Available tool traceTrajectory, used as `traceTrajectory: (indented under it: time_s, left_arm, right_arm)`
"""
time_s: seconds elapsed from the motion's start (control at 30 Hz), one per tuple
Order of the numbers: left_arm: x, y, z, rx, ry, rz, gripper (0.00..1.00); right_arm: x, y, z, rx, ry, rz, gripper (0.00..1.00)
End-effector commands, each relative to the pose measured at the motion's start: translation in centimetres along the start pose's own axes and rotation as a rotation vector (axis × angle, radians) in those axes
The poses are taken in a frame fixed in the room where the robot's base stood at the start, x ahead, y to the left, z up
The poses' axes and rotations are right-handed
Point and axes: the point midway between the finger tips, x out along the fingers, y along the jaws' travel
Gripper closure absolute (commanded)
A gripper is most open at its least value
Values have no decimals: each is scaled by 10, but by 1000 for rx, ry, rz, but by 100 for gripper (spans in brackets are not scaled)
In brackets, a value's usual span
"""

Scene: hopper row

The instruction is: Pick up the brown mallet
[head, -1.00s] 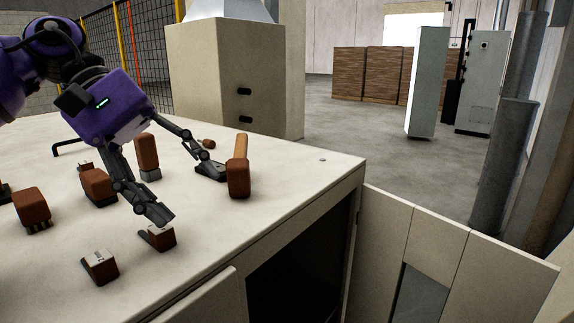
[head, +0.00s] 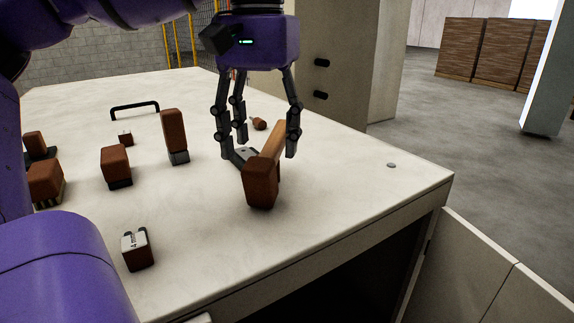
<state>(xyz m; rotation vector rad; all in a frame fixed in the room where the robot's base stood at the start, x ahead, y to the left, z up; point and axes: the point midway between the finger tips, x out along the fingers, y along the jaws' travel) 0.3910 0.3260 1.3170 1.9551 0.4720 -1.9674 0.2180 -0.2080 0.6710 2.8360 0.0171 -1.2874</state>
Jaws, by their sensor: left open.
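The brown mallet (head: 261,186) is on the white worktop, near its front right edge. Its block-shaped red-brown head faces me, and its lighter wooden handle stretches up and away behind the head. My left gripper (head: 260,152) points down over the mallet, fingers spread and open. One finger is right of the handle and the others are left of it, so the handle lies between them. I cannot tell whether any finger touches it. The far part of the handle is partly hidden by the gripper. My right gripper is not in view.
Several brown-and-grey blocks or brushes stand left, including an upright one (head: 173,135) and a small block (head: 137,250) in front. A small brown piece (head: 259,123) lies behind the mallet. A black handle (head: 135,107) is at the back.

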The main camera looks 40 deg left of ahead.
Motion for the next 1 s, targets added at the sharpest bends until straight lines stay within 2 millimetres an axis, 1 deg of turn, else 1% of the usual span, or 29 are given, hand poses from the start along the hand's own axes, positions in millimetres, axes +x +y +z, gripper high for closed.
traceTrajectory:
  time_s: [0.27,0.53,0.67,0.87,1.0]
  left_arm:
    - [29,0,0,0,-2,-1,44]
    - [67,2,-5,0,-2,0,44]
    - [75,2,-5,1,-1,2,44]
    - [76,3,-6,0,-1,1,44]
    - [76,3,-6,0,-1,1,62]
  right_arm:
    - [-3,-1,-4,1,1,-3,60]
    - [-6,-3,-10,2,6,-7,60]
    - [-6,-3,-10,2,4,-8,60]
    - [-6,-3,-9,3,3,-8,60]
    - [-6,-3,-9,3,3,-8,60]
